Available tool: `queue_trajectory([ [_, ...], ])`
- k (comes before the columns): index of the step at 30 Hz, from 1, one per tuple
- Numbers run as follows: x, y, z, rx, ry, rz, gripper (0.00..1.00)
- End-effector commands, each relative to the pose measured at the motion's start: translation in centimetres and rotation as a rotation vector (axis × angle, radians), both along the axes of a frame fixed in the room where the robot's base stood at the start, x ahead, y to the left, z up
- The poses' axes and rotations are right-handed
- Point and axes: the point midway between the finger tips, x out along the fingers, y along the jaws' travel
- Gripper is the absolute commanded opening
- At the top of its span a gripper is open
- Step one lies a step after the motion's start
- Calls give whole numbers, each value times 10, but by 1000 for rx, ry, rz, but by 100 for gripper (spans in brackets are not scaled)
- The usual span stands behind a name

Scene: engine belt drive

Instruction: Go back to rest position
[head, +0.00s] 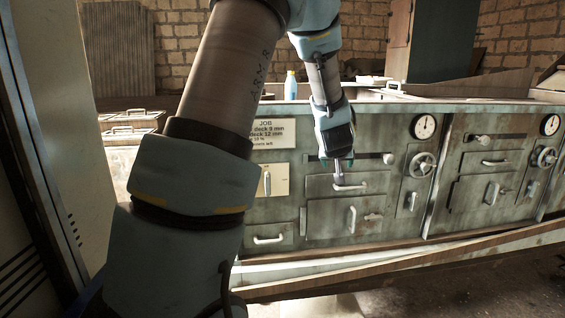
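My gripper (337,163) hangs pointing down in front of the green cabinet (290,210), near the middle of the picture. Two small teal fingertips show at its lower end. A short grey rod-like piece (339,174) shows between or just behind them, above a curved drawer handle (350,187). I cannot tell whether the fingers grip this piece or only stand in front of it. My arm crosses the left and centre of the view and hides part of the cabinet.
The cabinet front has handles, a handwheel (420,165), a gauge (424,126) and a JOB sign (273,132). A blue bottle (291,87) stands near its top. A tall panel (30,130) closes off the left. A rail (400,258) runs low in front.

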Motion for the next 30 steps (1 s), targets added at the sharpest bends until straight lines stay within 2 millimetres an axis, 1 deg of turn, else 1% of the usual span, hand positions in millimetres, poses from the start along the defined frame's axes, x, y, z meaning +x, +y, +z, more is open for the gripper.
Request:
queue_trajectory([
  [1,-21,36,6,14,87,-1,76],
  [2,-35,52,3,24,141,-6,76],
  [3,-54,74,0,39,211,-8,76],
  [5,-85,105,-5,62,312,-5,76],
  [6,-106,124,-7,78,375,-1,76],
  [8,-138,151,-10,104,466,11,76],
  [9,-158,166,-11,120,522,19,76],
  [12,-201,198,-14,156,636,43,76],
  [15,-232,218,-14,182,714,61,76],
  [18,-248,228,-15,198,755,73,76],
  [21,-254,231,-16,203,770,75,76],
  [30,-253,231,-16,203,769,74,76],
])
